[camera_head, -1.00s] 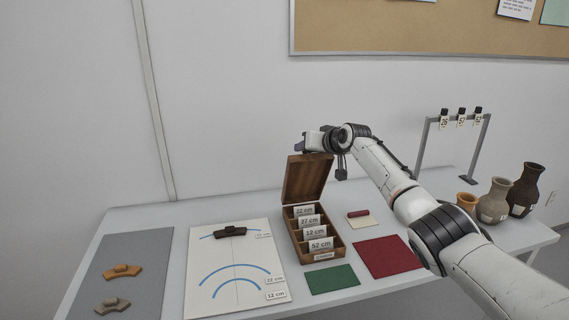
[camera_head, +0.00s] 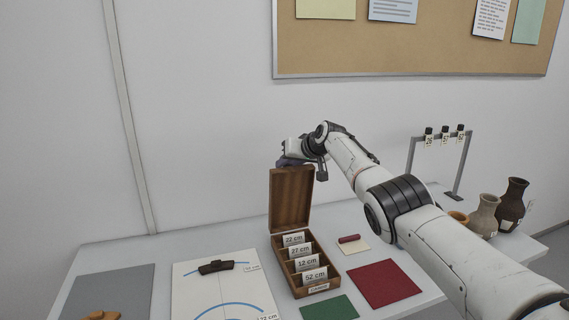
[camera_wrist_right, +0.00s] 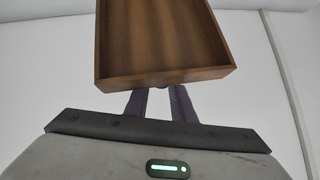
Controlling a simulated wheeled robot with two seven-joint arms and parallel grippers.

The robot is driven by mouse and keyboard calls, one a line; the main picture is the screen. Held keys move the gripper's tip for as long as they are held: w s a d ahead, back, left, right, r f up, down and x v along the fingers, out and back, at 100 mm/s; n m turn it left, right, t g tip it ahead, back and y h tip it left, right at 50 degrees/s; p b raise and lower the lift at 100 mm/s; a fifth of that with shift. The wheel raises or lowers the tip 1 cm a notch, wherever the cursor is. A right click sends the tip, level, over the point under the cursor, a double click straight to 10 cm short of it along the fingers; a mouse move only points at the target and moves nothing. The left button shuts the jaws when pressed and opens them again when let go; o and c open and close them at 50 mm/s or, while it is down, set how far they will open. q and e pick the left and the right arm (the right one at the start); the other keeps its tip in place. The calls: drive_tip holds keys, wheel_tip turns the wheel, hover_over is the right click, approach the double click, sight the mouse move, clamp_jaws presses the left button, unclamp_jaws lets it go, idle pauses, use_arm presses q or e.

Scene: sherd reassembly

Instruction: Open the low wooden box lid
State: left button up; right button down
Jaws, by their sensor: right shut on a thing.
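The low wooden box (camera_head: 278,256) stands on the table with its lid (camera_head: 291,200) raised, standing about upright at the back edge. Inside are compartments with cards reading 22, 27, 12 and 52 cm. My right gripper (camera_head: 287,161) is at the top edge of the lid, shut on it; the lid partly hides the fingertips. In the right wrist view the lid's shallow inner side (camera_wrist_right: 160,40) fills the top, and the two dark fingers (camera_wrist_right: 160,92) meet its edge by a small knob. My left gripper is out of view.
A white sheet with blue arcs (camera_head: 195,290) and a dark sherd (camera_head: 216,266) lies left of the box. Red (camera_head: 383,284) and green (camera_head: 329,308) mats lie right and in front. Vases (camera_head: 511,205) and a tag rack (camera_head: 437,138) stand at the right.

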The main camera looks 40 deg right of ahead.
drive_tip(key=shift+s+a+f, duration=0.1)
drive_tip(key=shift+a+f, duration=0.3)
drive_tip(key=shift+f, duration=0.45)
drive_tip(key=c, duration=1.7)
unclamp_jaws()
drive_tip(key=shift+o, duration=0.9)
drive_tip(key=shift+w+f, duration=0.1)
drive_tip(key=shift+w, duration=0.1)
drive_tip(key=shift+d, duration=0.15)
drive_tip(key=shift+s+d+r, duration=0.1)
drive_tip(key=shift+r, duration=0.25)
drive_tip(key=shift+s+d+r+p, duration=0.1)
drive_tip(key=shift+r+p, duration=0.15)
drive_tip(key=shift+p, duration=0.1)
drive_tip(key=shift+p+v, duration=0.65)
drive_tip(key=shift+v, duration=0.3)
drive_tip(key=v, duration=0.7)
drive_tip(key=shift+s+r+b, duration=0.2)
drive_tip(key=shift+s+b, duration=0.1)
drive_tip(key=shift+b, duration=0.05)
